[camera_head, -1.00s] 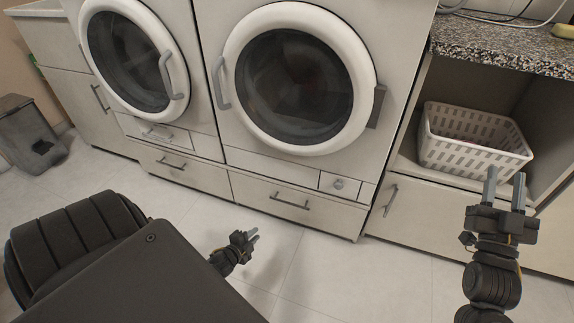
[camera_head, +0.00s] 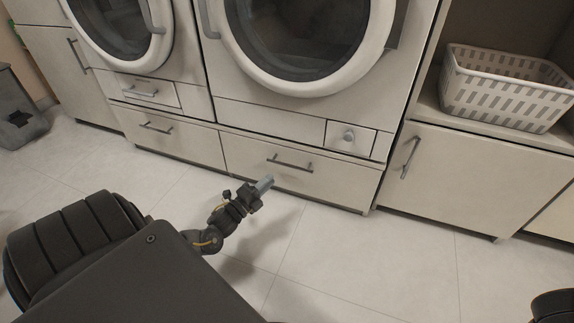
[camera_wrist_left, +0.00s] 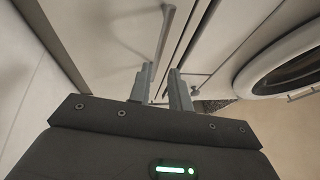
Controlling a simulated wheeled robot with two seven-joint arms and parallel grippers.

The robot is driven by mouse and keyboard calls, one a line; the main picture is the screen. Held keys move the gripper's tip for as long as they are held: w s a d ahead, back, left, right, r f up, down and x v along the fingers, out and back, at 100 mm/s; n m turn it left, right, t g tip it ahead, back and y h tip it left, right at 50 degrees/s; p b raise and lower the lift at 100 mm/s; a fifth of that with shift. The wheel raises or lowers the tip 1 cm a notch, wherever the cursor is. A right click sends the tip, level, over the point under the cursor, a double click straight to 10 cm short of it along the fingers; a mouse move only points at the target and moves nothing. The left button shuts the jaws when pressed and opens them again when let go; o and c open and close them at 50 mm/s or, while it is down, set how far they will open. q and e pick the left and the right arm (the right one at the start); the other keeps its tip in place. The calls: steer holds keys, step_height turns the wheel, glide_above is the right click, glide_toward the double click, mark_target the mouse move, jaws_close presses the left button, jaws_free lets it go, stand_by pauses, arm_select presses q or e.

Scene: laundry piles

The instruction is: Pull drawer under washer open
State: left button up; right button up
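A wide pale drawer (camera_head: 330,188) sits shut under the right-hand front-loading machine (camera_head: 300,112). Its dark bar handle (camera_head: 290,163) runs level across its upper part. My left gripper (camera_head: 268,183) is in front of this drawer, just below the handle's left part. In the left wrist view my left gripper (camera_wrist_left: 163,80) has its two fingers apart with nothing between them. The handle (camera_wrist_left: 164,32) shows there just beyond the fingertips, roughly in line with the gap; no contact shows. My right gripper is out of view.
A similar shut drawer (camera_head: 185,141) is under the left-hand machine. A cabinet door (camera_head: 450,178) with a vertical handle stands at right, below a shelf with a white laundry basket (camera_head: 500,90). A grey bin (camera_head: 18,118) is at far left. The tiled floor in front is clear.

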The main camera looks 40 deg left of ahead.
mark_target(287, 165)
arm_select(q)
steer(key=b+x, duration=0.4)
steer(key=x, duration=0.5)
steer(key=shift+w+b, duration=0.3)
steer(key=shift+w, duration=0.1)
jaws_close()
